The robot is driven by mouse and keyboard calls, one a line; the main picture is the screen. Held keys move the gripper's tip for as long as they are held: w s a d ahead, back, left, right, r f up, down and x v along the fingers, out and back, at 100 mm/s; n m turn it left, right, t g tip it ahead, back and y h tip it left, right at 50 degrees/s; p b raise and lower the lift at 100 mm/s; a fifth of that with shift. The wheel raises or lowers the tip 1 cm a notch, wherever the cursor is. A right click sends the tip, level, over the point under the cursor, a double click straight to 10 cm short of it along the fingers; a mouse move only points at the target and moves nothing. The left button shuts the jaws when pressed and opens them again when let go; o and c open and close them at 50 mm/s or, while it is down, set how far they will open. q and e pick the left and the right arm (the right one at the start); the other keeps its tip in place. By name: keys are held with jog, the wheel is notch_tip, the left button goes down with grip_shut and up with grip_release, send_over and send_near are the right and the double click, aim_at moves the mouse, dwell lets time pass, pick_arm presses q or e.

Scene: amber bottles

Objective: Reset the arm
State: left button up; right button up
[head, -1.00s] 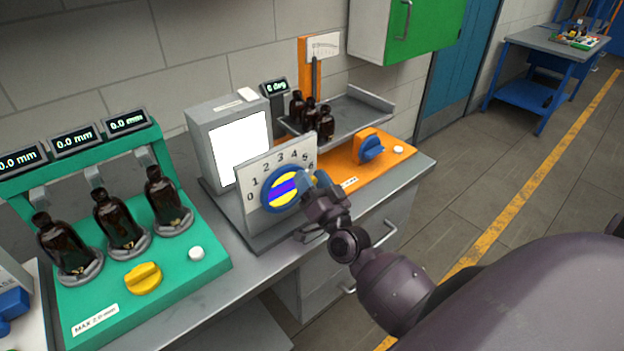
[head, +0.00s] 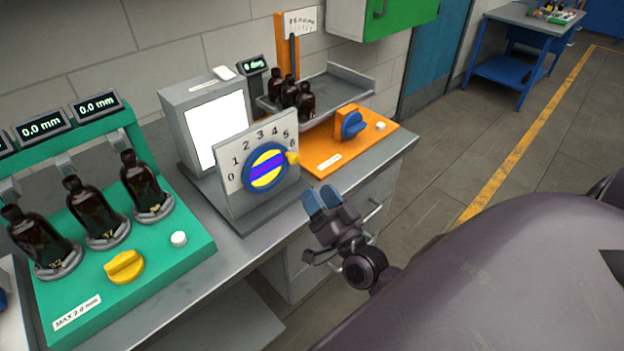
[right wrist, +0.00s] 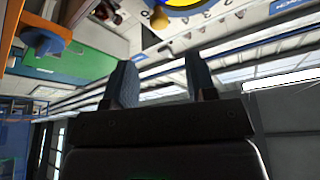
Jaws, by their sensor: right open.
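My right gripper (head: 322,199) is open and empty in the head view, in front of the bench edge and apart from the dial. In the right wrist view its two blue fingers (right wrist: 158,82) stand apart with nothing between them. A yellow knob (head: 292,158) is at the dial's right edge, near the 6. My left gripper is not in view.
A green fixture (head: 190,243) with amber bottles (head: 145,184) and a yellow knob stands at left. An orange station (head: 330,152) with a blue knob (head: 353,125) and a shelf (head: 335,95) of bottles is behind. Floor at right is clear; a blue table (head: 525,50) stands far back.

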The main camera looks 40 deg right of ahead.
jog(key=shift+s+f, duration=0.1)
dwell(0.6)
jog(key=a+f+n+g+y, duration=0.1)
jog(key=f+n+g, duration=0.1)
jog(key=f, duration=0.1)
jog(key=a+f+n+g+y, duration=0.1)
jog(key=a+f+n+g, duration=0.1)
jog(key=f, duration=0.1)
jog(key=s+a+f+n+g+y, duration=0.1)
jog(key=f+n, duration=0.1)
jog(key=f, duration=0.1)
jog(key=shift+s+a+f+n+g+y, duration=0.1)
jog(key=shift+a+f+n+g+y, duration=0.05)
jog(key=shift+f+n+g+y, duration=0.2)
jog(key=s+f+g+h, duration=0.2)
jog(key=s+f+g, duration=0.2)
jog(key=s+f, duration=0.5)
jog(key=shift+a+n+g, duration=0.2)
jog(key=shift+n+g, duration=0.15)
jog(key=shift+n, duration=0.1)
jog(key=shift+s+f, duration=0.1)
